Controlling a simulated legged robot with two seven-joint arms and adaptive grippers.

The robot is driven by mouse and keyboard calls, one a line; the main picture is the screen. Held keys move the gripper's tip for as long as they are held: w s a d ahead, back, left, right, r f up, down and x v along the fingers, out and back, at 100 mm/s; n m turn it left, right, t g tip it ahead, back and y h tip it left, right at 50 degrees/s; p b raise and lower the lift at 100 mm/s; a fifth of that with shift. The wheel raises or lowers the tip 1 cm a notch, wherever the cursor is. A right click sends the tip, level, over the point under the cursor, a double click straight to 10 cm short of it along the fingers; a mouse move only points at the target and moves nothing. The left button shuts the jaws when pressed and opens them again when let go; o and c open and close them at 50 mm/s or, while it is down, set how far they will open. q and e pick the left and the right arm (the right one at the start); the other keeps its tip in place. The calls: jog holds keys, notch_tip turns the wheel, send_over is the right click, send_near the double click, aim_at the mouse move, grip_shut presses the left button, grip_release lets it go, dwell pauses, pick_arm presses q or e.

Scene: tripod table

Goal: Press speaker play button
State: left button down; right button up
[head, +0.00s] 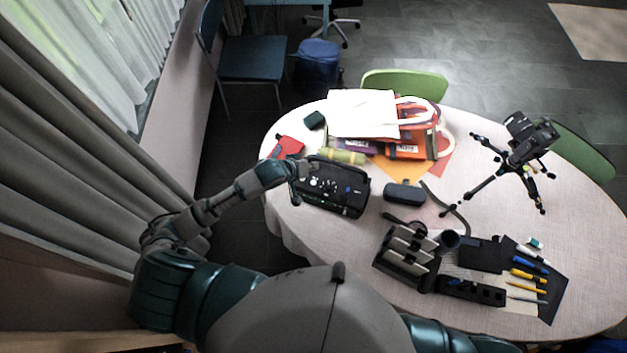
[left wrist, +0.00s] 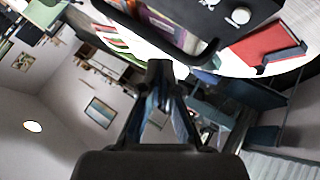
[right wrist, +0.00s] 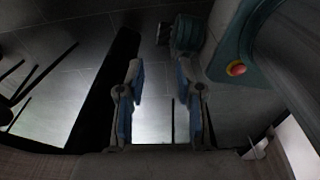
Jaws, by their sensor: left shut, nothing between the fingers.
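The speaker (head: 345,194) is a black box with small knobs and buttons on its top panel, at the left side of the round table. In the left wrist view its dark panel (left wrist: 205,12) with a pale knob shows at the top. My left gripper (head: 303,169) is at the speaker's far left corner, its fingers shut and empty. The fingertips also show in the left wrist view (left wrist: 160,68); I cannot tell whether they touch the speaker. The play button cannot be told apart from the other controls. My right gripper (right wrist: 160,90) is open and empty, over the dark floor.
The table (head: 290,219) also holds a red item (head: 287,146) beyond my left gripper, a pile of bags (head: 365,112), a dark case (head: 404,195), a tripod (head: 520,150) and a black organizer (head: 390,262). A curtain (head: 90,150) hangs at the left.

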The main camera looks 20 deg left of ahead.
pick_arm(q)
jog(key=shift+r, duration=0.1)
pick_arm(e)
jog(key=shift+d, duration=0.45)
pick_arm(q)
send_over(312, 182)
notch_tip(312, 182, down, 7)
jog(key=shift+s+f+b, duration=0.15)
jog(key=shift+f+b, duration=0.05)
jog(key=shift+b, duration=0.2)
jog(key=shift+f, duration=0.6)
jog(key=shift+f+b, duration=0.15)
jog(key=shift+b, duration=0.15)
pick_arm(e)
jog(key=shift+s+a+f, duration=0.1)
jog(key=shift+a+f, duration=0.25)
jog(key=shift+f, duration=0.35)
jog(key=shift+d, duration=0.1)
